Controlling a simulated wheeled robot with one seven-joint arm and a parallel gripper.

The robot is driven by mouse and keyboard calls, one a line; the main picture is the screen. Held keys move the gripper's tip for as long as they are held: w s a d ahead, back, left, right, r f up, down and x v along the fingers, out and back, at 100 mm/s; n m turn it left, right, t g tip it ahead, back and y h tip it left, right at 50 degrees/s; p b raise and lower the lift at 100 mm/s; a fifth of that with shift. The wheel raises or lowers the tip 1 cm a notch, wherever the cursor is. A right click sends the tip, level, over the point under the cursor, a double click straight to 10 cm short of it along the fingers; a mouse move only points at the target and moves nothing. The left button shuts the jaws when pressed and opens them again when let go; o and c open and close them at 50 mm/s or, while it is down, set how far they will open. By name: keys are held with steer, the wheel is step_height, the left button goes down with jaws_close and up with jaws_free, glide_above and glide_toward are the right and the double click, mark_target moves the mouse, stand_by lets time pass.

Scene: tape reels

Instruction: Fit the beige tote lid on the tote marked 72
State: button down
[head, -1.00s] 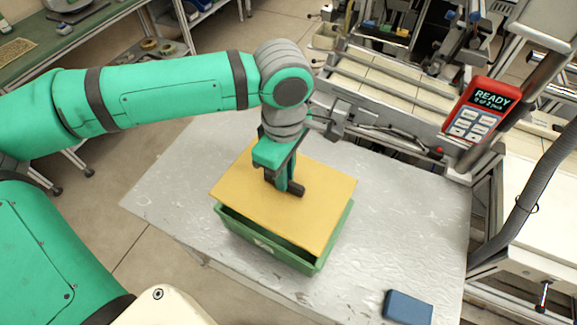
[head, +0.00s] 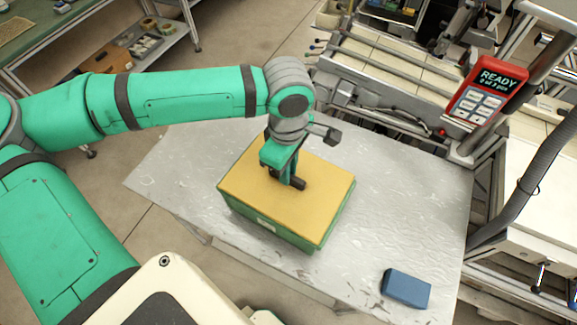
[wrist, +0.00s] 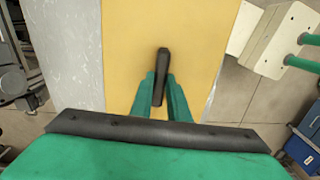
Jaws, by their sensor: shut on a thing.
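The beige tote lid (head: 310,207) lies over the top of the green tote (head: 268,228) on the metal table. Its edges look close to the tote's rim all round in the head view; whether it is fully seated I cannot tell. My gripper (head: 291,181) is shut on the lid's handle at the middle of the lid. In the wrist view the dark handle (wrist: 162,65) shows between my fingers, with the yellowish lid (wrist: 125,50) beneath. A pale label (head: 266,224) is on the tote's front wall, but its number is too small to read.
The grey table (head: 400,190) is bare around the tote. A blue block (head: 406,288) lies near its front right corner. A red handheld panel (head: 485,92) reading READY is mounted on the frame behind, at the right.

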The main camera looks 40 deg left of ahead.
steer(key=shift+s+a, duration=0.2)
steer(key=shift+s, duration=0.05)
steer(key=c, duration=1.6)
jaws_free()
steer(key=shift+w+d, duration=0.1)
steer(key=shift+d, duration=0.15)
step_height(320, 180, up, 11)
steer(key=shift+f, duration=0.1)
